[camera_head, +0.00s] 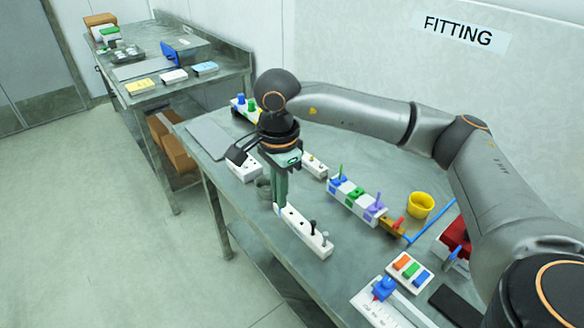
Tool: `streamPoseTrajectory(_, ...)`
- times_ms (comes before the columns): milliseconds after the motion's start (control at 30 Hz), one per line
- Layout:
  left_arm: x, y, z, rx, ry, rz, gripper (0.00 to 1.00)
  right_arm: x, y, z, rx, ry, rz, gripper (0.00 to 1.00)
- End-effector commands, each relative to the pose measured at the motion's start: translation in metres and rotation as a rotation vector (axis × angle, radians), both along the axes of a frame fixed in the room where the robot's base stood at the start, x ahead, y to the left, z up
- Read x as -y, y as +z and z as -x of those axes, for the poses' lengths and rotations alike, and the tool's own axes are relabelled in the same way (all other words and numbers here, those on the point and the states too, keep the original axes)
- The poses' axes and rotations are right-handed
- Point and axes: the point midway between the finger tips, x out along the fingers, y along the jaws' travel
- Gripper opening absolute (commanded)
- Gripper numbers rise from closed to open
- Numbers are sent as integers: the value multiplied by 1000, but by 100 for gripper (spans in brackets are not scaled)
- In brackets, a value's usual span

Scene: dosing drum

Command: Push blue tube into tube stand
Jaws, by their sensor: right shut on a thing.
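The white strip with holes (308,234), which looks like the tube stand, lies near the table's front edge with a dark and a grey peg at its right end. My right gripper (278,204) points down at its left end, with its greenish fingers close together. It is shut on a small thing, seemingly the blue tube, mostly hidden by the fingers. Only a small pale bluish bit shows at the fingertips. I cannot tell how deep it sits in the stand. My left gripper is out of view.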

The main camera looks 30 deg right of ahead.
Motion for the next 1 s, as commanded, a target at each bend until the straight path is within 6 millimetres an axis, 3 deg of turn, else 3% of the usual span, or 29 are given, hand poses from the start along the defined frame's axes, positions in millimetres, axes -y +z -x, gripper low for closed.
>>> streamPoseTrajectory(200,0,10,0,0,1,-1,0,25,3,-20,-8,-606,-2,0)
streamPoseTrajectory(433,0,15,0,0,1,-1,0,45,2,-33,-13,-1082,0,0)
streamPoseTrajectory(633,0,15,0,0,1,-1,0,52,1,-37,-13,-1249,1,0)
streamPoseTrajectory(1000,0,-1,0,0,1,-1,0,53,-20,-37,-13,-1261,2,0)
